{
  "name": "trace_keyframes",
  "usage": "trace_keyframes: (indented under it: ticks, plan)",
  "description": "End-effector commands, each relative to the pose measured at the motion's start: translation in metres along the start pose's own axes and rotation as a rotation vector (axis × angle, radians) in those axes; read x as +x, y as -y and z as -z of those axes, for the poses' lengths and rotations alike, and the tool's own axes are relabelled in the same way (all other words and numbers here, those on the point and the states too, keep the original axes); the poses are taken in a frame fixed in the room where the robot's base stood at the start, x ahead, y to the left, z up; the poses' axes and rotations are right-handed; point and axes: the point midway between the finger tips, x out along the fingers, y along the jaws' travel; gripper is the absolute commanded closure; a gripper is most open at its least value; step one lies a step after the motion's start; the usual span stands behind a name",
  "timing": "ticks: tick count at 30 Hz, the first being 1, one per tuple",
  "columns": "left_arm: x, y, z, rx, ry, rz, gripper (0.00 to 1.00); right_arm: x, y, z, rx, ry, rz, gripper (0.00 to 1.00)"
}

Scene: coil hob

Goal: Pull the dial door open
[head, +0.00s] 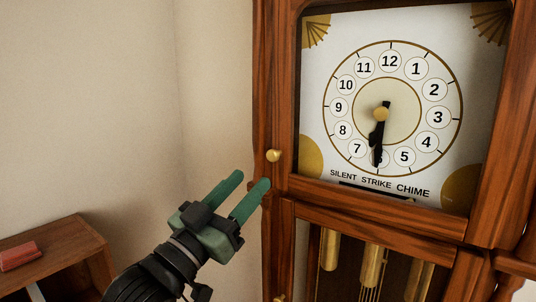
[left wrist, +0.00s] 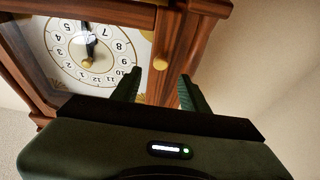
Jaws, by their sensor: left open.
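The dial door (head: 284,100) is the wooden frame around the white clock face (head: 350,40), and it looks shut. Its small brass knob (head: 273,156) sits low on the left side of the frame. My left gripper (head: 254,178) is open and empty, with its green fingers pointing up toward the knob from below left. In the left wrist view the picture is upside down; the knob (left wrist: 160,64) shows between the two fingertips (left wrist: 160,74), beyond them. I cannot tell the exact gap between fingers and knob. My right gripper is not in view.
Below the dial door is a lower case with brass weights (head: 372,265) and another brass knob (head: 280,298). A wooden shelf unit (head: 60,245) with a red object (head: 19,256) stands at the lower left.

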Motion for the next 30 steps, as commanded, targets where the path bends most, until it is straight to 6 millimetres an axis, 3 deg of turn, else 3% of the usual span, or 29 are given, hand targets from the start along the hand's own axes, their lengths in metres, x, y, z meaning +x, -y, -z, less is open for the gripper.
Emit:
trace_keyframes:
  ticks: [15, 26, 30]
  plan:
    - [0.070, 0.000, 0.002, 0.001, 0.000, 0.001, 0.56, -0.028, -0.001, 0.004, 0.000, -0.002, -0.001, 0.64]
    - [0.076, 0.000, 0.000, 0.001, -0.001, 0.000, 0.56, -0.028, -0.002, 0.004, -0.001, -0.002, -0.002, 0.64]
    - [0.076, 0.000, 0.000, 0.001, -0.001, 0.000, 0.92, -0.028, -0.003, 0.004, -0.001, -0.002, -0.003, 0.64]
